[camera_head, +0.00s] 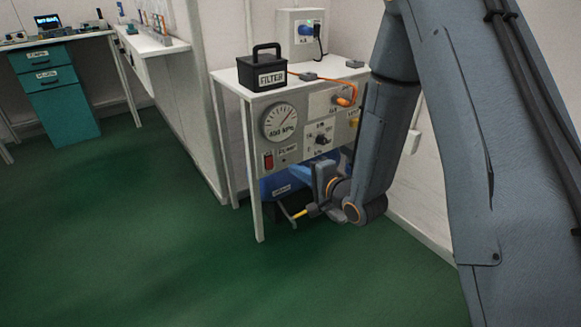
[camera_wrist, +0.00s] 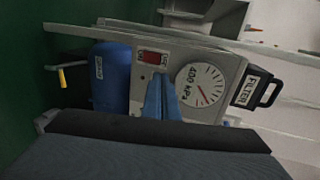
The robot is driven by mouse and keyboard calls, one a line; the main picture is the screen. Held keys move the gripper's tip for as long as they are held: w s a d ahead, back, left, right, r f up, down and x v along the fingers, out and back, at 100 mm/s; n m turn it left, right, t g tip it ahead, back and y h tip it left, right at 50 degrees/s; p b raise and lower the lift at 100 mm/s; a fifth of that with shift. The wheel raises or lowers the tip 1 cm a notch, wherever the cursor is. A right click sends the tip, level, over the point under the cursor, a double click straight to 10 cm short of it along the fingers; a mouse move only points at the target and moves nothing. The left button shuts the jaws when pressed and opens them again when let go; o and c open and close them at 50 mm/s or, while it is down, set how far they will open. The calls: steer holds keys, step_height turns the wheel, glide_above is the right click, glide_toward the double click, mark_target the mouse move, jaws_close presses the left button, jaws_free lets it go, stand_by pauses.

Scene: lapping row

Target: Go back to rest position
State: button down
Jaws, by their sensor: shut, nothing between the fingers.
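My gripper (camera_wrist: 161,90) shows as two blue fingers in the wrist view, close together with nothing held. They point toward the front of the gauge panel (camera_head: 299,128), which looks turned sideways in that view. In the head view my arm hangs down on the right, and its wrist is low in front of the bench. The gripper's fingers are hard to make out there against the blue tank (camera_head: 278,186) under the bench. No contact with the panel can be made out.
A black FILTER box (camera_head: 262,70) stands on the bench top (camera_head: 237,82), near an orange cable (camera_head: 342,101). The panel has a dial gauge (camera_head: 279,122) and a red switch (camera_head: 268,161). A yellow handle (camera_wrist: 62,78) sticks out by the tank. Green floor (camera_head: 130,240) is clear at left.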

steer(key=shift+s+d+r, duration=0.1)
steer(key=shift+s+d, duration=0.05)
steer(key=shift+s, duration=0.05)
